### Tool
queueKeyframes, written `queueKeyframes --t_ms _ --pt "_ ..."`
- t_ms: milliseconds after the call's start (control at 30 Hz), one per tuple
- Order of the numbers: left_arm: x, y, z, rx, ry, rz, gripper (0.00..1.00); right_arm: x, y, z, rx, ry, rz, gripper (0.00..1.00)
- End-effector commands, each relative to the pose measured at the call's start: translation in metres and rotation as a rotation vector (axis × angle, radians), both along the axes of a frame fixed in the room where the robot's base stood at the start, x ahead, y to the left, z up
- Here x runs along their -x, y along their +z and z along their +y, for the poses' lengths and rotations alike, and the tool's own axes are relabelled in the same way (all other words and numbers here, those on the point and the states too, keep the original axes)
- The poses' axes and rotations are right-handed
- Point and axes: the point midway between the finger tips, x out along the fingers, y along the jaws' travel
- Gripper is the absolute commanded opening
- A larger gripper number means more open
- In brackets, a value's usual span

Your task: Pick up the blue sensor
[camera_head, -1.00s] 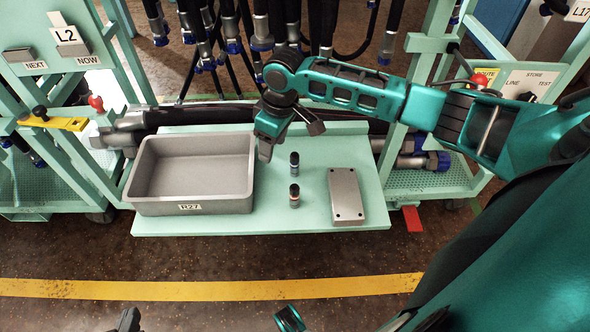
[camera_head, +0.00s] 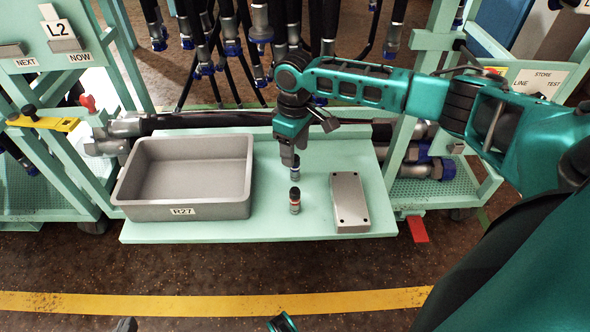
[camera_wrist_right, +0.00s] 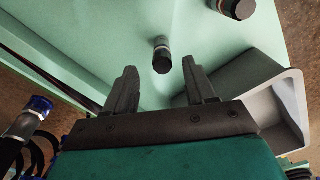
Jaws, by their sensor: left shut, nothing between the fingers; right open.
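The blue sensor (camera_head: 296,172), a small dark upright cylinder, stands on the green table; my right gripper partly hides it in the head view. In the right wrist view the sensor (camera_wrist_right: 162,55) lies between the lines of the two fingers, near their tips; its blue band is hard to make out there. My right gripper (camera_head: 289,163) is open, pointing down over the sensor, with empty space between its fingers (camera_wrist_right: 159,67).
A second sensor with a red-orange band (camera_head: 295,201) stands just in front. A grey box (camera_head: 349,203) lies to the right. A grey tray labelled R27 (camera_head: 182,211) is at left. Hoses (camera_head: 260,30) hang behind the table.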

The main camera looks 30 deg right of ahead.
Motion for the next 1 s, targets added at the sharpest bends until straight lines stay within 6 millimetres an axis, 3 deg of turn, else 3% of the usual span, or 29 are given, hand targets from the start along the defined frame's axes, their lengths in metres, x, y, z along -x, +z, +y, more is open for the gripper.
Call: queueKeyframes --t_ms 300,567,1000 --pt "-0.002 -0.014 -0.006 0.009 -0.015 0.001 0.0 0.005 -0.046 0.002 0.0 -0.001 0.001 0.55" --pt "-0.004 -0.007 -0.008 0.012 -0.018 -0.009 0.0 0.004 -0.048 0.002 0.001 0.0 0.0 0.55" --pt "-0.005 -0.009 -0.006 0.009 -0.014 -0.009 0.0 0.004 -0.047 0.001 0.001 0.0 0.0 0.13"
